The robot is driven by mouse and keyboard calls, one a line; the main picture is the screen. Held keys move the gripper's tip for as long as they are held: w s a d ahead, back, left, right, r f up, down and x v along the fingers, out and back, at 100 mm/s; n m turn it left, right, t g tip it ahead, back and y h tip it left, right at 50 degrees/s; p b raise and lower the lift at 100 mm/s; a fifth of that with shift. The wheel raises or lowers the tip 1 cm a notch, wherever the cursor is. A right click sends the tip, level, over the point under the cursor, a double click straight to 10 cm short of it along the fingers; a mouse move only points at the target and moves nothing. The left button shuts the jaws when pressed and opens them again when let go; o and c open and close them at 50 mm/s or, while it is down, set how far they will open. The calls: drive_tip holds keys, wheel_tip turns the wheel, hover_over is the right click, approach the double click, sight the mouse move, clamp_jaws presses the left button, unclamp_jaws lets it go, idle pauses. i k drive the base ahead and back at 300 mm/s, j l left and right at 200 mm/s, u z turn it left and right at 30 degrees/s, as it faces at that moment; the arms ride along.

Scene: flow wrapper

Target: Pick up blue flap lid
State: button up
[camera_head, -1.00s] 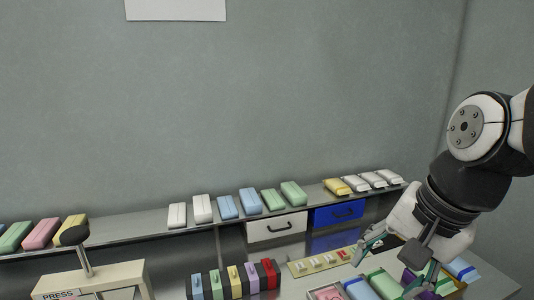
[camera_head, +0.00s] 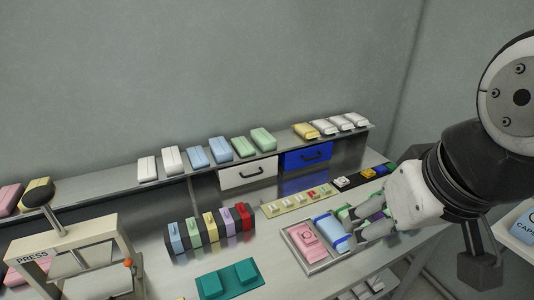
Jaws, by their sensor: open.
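A light blue rounded piece (camera_head: 328,228) lies in a tray (camera_head: 315,265) on the bench, between a pink piece (camera_head: 306,239) and my gripper. It looks like the blue flap lid, but I cannot be sure. My gripper (camera_head: 346,228) reaches in from the right with its fingers spread, the tips near the right end of the blue piece. I cannot tell whether they touch it. The hand and fingers hide the right part of the tray.
Several coloured blocks (camera_head: 210,230) stand in a row to the left. A teal double block (camera_head: 228,279) lies in front, and a press (camera_head: 75,255) stands at far left. A cream strip (camera_head: 297,201) lies behind the tray. Wrapped packs (camera_head: 220,149) line the shelf.

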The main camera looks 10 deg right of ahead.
sight(380, 169)
drive_tip(key=z, duration=0.75)
